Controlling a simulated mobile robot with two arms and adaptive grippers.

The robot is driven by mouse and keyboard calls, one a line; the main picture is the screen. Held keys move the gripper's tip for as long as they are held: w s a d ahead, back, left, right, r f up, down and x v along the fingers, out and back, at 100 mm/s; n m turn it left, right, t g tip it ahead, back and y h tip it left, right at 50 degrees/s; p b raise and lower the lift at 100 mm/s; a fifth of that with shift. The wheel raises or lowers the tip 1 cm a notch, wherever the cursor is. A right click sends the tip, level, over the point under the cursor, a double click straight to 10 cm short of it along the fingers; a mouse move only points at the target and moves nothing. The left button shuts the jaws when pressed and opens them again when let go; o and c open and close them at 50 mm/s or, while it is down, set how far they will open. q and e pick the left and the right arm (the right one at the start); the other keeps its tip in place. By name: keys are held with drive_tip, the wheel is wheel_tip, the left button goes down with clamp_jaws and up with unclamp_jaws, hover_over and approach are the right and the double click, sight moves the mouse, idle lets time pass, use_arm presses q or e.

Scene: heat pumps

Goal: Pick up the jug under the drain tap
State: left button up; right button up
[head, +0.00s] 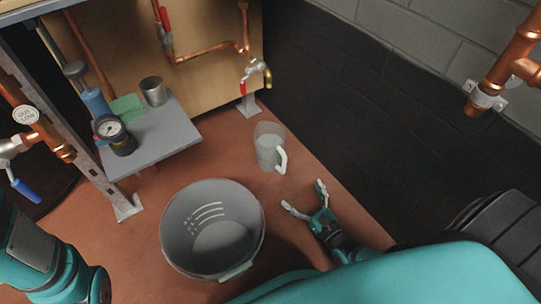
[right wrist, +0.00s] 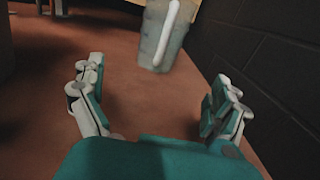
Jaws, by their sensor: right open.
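The jug (head: 268,148) is a translucent grey vessel with a white handle on its right side. It stands upright on the reddish floor, below the drain tap (head: 254,72) on the tan panel. In the right wrist view the jug (right wrist: 151,38) is at the top, ahead of the fingers, its handle facing me. My right gripper (head: 303,199) is open and empty, low over the floor in front of the jug and apart from it. In the right wrist view my right gripper's fingers (right wrist: 158,100) are spread wide. My left gripper is not in view; only part of an arm shows at lower left.
A large grey bucket (head: 178,228) stands on the floor left of my right gripper. A grey shelf (head: 160,140) holds a gauge (head: 112,131), a metal cup (head: 153,91) and a green item (head: 126,107). A dark wall (head: 345,120) bounds the right side.

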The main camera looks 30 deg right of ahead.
sight(284, 171)
drive_tip(key=w+b, duration=0.1)
drive_tip(key=w, duration=0.3)
drive_tip(key=w+b, duration=0.2)
drive_tip(key=w, duration=0.1)
drive_tip(key=w+a+b, duration=0.1)
drive_tip(key=w+b, duration=0.1)
drive_tip(key=w, duration=0.2)
drive_tip(key=shift+w, duration=0.35)
drive_tip(key=w+b, duration=0.3)
drive_tip(key=w, duration=0.2)
drive_tip(key=shift+w+a+r+b, duration=0.1)
drive_tip(key=shift+w+b, duration=0.1)
drive_tip(key=shift+b, duration=0.1)
drive_tip(key=shift+r, duration=0.1)
drive_tip(key=c, duration=1.4)
drive_tip(key=shift+w+r, duration=0.1)
drive_tip(key=shift+c, duration=0.7)
drive_tip(key=shift+r, duration=0.15)
